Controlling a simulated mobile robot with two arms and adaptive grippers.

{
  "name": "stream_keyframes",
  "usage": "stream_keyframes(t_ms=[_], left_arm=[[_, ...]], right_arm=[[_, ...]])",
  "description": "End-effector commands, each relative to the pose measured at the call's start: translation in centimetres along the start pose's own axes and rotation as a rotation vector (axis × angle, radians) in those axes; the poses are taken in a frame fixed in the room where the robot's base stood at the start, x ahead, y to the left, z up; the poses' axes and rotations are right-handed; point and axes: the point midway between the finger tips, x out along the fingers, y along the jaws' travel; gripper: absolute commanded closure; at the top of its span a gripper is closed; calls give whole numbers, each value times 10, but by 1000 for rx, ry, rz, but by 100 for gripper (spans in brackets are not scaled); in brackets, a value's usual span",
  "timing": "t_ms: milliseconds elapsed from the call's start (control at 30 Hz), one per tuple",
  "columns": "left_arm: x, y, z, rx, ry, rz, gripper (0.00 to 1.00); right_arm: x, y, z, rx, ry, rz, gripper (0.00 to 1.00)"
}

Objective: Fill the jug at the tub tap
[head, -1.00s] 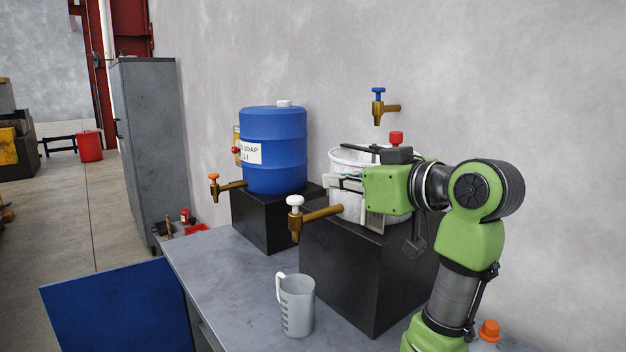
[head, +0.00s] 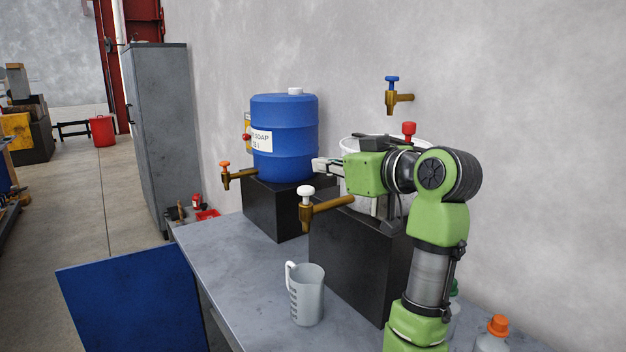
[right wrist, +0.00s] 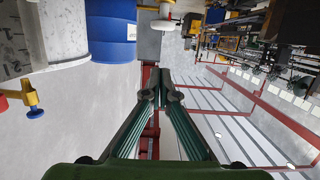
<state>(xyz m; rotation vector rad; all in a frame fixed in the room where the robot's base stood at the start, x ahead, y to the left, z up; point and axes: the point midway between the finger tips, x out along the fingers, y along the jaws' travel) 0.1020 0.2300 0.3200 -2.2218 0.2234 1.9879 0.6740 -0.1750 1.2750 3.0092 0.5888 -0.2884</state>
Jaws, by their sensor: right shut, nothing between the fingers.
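The clear measuring jug (head: 309,298) stands upright on the grey bench, its handle toward the left. The white tub (head: 350,145) sits on a black block, mostly hidden behind my right arm. Its brass tap (head: 330,206) with a white handle (head: 305,192) points left, above and behind the jug. The tub also shows in the right wrist view (right wrist: 40,35), as does the white tap handle (right wrist: 163,26). My right gripper (head: 320,166) is shut and empty, in front of the tub and a little above the tap. The fingertips meet in the wrist view (right wrist: 164,82). My left gripper is not in view.
A blue soap drum (head: 285,140) with an orange-handled tap (head: 236,176) stands on a black block to the left. A blue-handled wall tap (head: 397,97) is above the tub. An orange-capped bottle (head: 495,335) stands front right. The bench's left front is clear.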

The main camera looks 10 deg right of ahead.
Motion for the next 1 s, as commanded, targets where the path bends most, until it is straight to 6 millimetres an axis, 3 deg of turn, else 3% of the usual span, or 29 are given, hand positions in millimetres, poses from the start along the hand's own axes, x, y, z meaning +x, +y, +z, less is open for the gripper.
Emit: stream_keyframes(t_ms=[167, 200, 433, 867, 1000], left_arm=[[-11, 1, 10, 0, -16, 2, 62], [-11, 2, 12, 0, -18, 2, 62], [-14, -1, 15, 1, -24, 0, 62], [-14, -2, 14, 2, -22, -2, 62], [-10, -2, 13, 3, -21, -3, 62]], right_arm=[[39, -2, -1, 3, -3, -4, 100], [43, -1, 6, 3, -5, -3, 100], [47, -1, 33, 0, 0, -1, 100], [48, -1, 39, -1, 1, -1, 100], [50, 1, 52, -2, -4, 2, 100]])
